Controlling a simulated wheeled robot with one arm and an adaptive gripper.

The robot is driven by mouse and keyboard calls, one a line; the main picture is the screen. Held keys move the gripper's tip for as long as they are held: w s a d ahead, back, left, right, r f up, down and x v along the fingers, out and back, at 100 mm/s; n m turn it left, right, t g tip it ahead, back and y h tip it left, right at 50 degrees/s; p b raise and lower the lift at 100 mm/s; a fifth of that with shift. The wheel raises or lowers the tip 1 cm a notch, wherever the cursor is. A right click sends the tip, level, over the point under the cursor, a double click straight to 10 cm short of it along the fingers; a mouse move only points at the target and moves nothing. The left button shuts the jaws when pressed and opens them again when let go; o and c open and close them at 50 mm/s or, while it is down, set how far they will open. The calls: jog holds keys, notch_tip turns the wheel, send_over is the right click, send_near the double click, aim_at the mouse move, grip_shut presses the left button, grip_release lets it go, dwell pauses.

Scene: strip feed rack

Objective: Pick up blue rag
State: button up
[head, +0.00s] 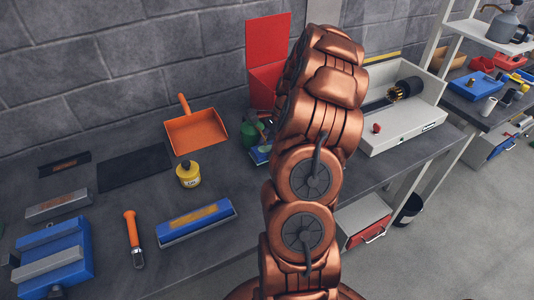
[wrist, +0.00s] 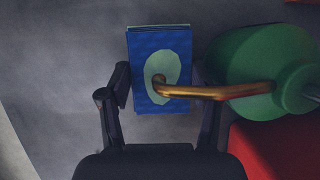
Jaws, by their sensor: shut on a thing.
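The blue rag (wrist: 140,60) is a folded blue stack with a pale green patch on top. It lies between the two fingers of my gripper (wrist: 166,90) in the wrist view, and my gripper is shut on it across its sides. A brass spout from a green can (wrist: 268,62) crosses over part of the rag in that view. In the head view the rag (head: 261,154) shows only as a small blue bit beside my arm, by the green can (head: 249,136). My arm hides my gripper there.
A red bin (head: 267,55) stands behind the can. A white tray unit (head: 405,120) is on the right.

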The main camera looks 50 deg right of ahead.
jog(key=shift+s+d+r+b, duration=0.15)
jog(key=shift+d+r+b, duration=0.25)
jog(key=shift+d+r, duration=0.2)
jog(key=s+d+b, duration=0.1)
jog(key=d, duration=0.3)
jog(key=s+d+b, duration=0.1)
jog(key=s+d, duration=0.1)
jog(key=d, duration=0.3)
jog(key=s+d+b, duration=0.2)
jog(key=d, duration=0.3)
jog(key=shift+d, duration=0.25)
jog(key=shift+s+d+r, duration=0.15)
jog(key=shift+s+d, duration=0.15)
jog(key=shift+d, duration=0.35)
